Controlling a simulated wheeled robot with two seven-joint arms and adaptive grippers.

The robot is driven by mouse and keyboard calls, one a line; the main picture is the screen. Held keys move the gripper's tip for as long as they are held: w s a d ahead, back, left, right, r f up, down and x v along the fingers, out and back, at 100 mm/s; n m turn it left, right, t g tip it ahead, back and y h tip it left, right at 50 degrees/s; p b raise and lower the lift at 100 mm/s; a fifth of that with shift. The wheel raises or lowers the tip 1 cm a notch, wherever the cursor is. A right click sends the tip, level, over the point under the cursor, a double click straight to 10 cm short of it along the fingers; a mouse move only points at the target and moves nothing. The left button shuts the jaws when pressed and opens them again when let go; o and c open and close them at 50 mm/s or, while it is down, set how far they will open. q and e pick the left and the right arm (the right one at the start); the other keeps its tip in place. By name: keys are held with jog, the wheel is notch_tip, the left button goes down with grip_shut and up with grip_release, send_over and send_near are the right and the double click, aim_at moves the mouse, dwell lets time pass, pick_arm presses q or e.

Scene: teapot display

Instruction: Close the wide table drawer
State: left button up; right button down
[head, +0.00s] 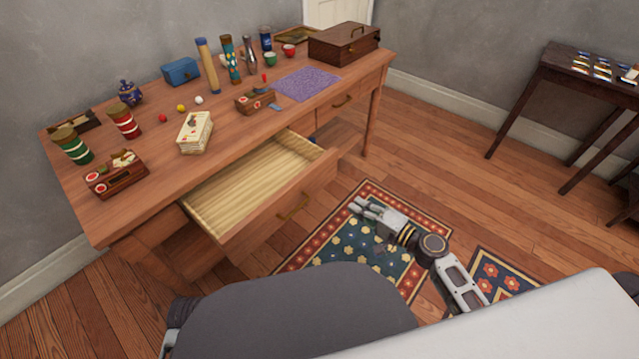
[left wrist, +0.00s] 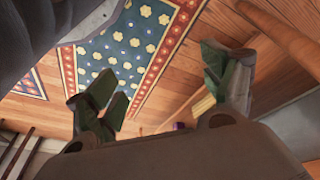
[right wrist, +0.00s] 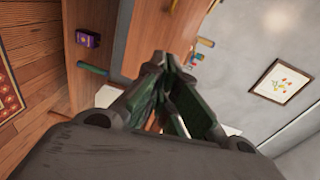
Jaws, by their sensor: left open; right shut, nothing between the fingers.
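The wide drawer (head: 278,212) of the wooden table (head: 150,215) stands pulled out toward me in the head view. Its pale slatted inside shows and looks empty. My left gripper is out of the head view. In the left wrist view its fingers (left wrist: 163,85) are spread with nothing between them.
The tabletop holds several small items, including a card box (head: 195,132), a blue box (head: 181,71) and a brown case (head: 344,43). A narrower drawer (head: 340,104) to the right looks shut. A dark side table (head: 560,85) stands at right. The rug (head: 340,250) lies before the drawer.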

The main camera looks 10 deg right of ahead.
pick_arm(q)
jog(key=shift+b+v, duration=0.75)
pick_arm(e)
jog(key=shift+s+a+r+t+y, duration=0.1)
jog(key=shift+a+r+y, duration=0.1)
jog(key=shift+r, duration=0.4)
jog(key=shift+s+a+r+t+y, duration=0.1)
jog(key=shift+r+y, duration=0.1)
jog(key=shift+r, duration=0.4)
jog(key=shift+a+r+t+y, duration=0.1)
jog(key=shift+a+r+y, duration=0.1)
jog(key=shift+r, duration=0.4)
pick_arm(q)
jog(key=shift+d, duration=0.15)
pick_arm(e)
jog(key=shift+w+a, duration=0.1)
jog(key=shift+w, duration=0.05)
send_near(313, 172)
jog(key=shift+x, duration=1.4)
jog(key=shift+w+a+p, duration=0.35)
jog(key=shift+w+a, duration=0.05)
jog(key=shift+w, duration=0.05)
jog(key=shift+x, duration=0.95)
pick_arm(q)
jog(key=shift+f, duration=0.65)
pick_arm(e)
jog(key=shift+w+a, duration=0.35)
jog(key=shift+w, duration=0.1)
jog(key=shift+w, duration=0.1)
